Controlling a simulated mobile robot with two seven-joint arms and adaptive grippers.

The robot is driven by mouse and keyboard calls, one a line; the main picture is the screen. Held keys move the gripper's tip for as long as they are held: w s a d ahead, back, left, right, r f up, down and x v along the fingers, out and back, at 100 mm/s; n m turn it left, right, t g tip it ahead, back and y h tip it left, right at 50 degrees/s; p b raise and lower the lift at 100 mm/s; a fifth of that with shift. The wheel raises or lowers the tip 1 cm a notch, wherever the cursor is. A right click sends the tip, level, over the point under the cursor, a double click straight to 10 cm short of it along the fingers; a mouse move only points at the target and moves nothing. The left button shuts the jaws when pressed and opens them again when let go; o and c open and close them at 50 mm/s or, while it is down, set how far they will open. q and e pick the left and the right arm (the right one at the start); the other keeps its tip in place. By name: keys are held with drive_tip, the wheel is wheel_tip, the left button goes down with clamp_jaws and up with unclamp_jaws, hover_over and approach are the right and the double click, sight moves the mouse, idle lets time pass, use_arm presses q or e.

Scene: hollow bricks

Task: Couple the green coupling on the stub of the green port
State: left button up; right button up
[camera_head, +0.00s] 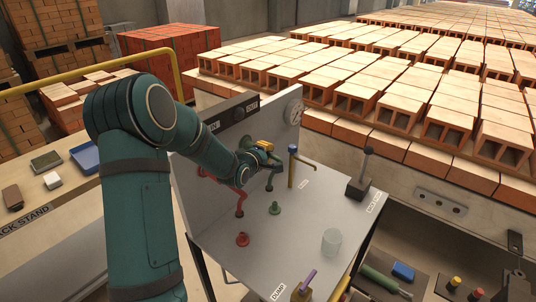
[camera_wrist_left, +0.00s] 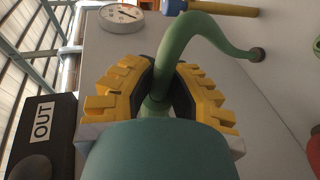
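My right gripper is not in view.
A red hose (camera_head: 240,200) and red port (camera_head: 242,239) stand to the left. A blue and yellow pipe (camera_head: 292,168), gauge (camera_head: 294,112) and lever box (camera_head: 359,185) are at the back and right. A clear cup (camera_head: 331,242) stands on the otherwise fairly open front bench.

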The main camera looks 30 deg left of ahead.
use_arm(q)
drive_tip(key=o, duration=0.4)
drive_tip(key=shift+s, duration=0.1)
drive_tip(key=v, duration=1.2)
drive_tip(key=shift+d, duration=0.1)
drive_tip(key=shift+r, duration=0.1)
